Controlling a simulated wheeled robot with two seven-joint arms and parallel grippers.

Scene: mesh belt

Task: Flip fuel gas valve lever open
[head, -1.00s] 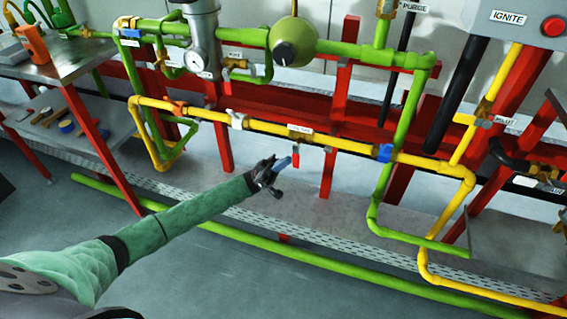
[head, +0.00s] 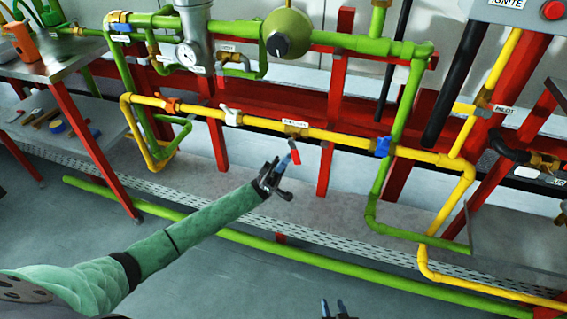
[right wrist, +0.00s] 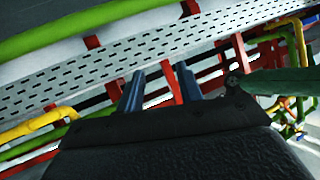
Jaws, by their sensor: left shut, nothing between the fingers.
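The fuel gas valve is on the yellow pipe (head: 260,123), at a brass body with a small white label (head: 296,122) whose text is too small to read surely. Its red lever (head: 296,157) hangs below the pipe, its lower end tilted slightly right. My left gripper (head: 290,157) is shut and empty, its blue fingertips against or just left of the lever; contact cannot be told. My right gripper (head: 338,308) is at the bottom edge of the head view, low and away from the pipe. In the right wrist view its fingers (right wrist: 160,84) are apart and empty.
The same yellow pipe carries an orange handle (head: 169,104), a white handle (head: 231,116) and a blue handle (head: 383,147). A green pipe (head: 385,180) crosses right of the lever. Red frame posts (head: 325,170) stand behind. The grey floor in front is open.

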